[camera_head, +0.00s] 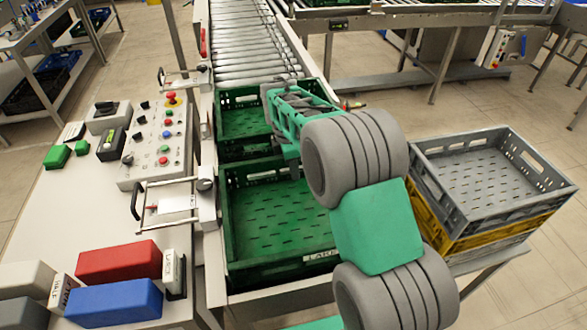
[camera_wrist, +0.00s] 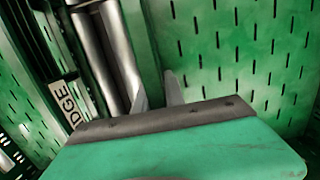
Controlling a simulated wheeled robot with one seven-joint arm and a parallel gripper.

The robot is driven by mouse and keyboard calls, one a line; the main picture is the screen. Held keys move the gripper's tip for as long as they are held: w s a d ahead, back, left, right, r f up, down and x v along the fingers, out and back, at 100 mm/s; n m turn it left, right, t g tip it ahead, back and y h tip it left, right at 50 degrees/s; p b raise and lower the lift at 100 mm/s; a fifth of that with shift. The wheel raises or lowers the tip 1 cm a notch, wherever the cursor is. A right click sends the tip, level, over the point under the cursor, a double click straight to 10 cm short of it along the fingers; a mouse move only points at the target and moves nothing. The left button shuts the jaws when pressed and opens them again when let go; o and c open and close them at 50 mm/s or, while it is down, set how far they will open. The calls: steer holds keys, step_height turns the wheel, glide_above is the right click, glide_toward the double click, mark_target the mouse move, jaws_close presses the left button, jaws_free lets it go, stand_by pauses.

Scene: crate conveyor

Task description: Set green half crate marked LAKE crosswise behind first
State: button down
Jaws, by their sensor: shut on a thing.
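A green crate (camera_head: 280,210) sits on the near end of the roller conveyor, with a white label starting with L on its near wall; the rest is too small to read. A second green crate (camera_head: 240,92) lies just beyond it. My gripper (camera_head: 293,170) is at the nearer crate's far wall, partly hidden by my arm. In the wrist view my gripper (camera_wrist: 158,92) is shut on a green crate wall beside a slotted floor (camera_wrist: 240,60). Across a strip of bare rollers, another green crate (camera_wrist: 40,90) shows a label ending in DGE.
A control panel (camera_head: 165,135) and red (camera_head: 120,262) and blue (camera_head: 115,303) blocks lie on the left bench. Metal handles (camera_head: 150,205) edge the conveyor's left side. Bare rollers (camera_head: 240,40) extend beyond the crates.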

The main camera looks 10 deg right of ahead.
steer(key=shift+f, duration=0.1)
steer(key=c, duration=1.4)
jaws_free()
steer(key=r, duration=0.4)
steer(key=a+r+p, duration=0.1)
steer(key=r, duration=0.7)
steer(key=shift+a, duration=0.15)
steer(key=s+d+r+m+t, duration=0.1)
steer(key=s+r+m, duration=0.1)
steer(key=s+m, duration=0.5)
steer(key=s+d+r+m+t, duration=0.15)
steer(key=s+m, duration=0.25)
steer(key=s, duration=0.4)
steer(key=s+a+f+m+t+y, duration=0.1)
steer(key=s+f+m, duration=0.3)
steer(key=s+m, duration=0.2)
steer(key=shift+s+a+f+m, duration=0.2)
steer(key=shift+s+m, duration=0.2)
steer(key=shift+s, duration=0.55)
steer(key=shift+t, duration=0.25)
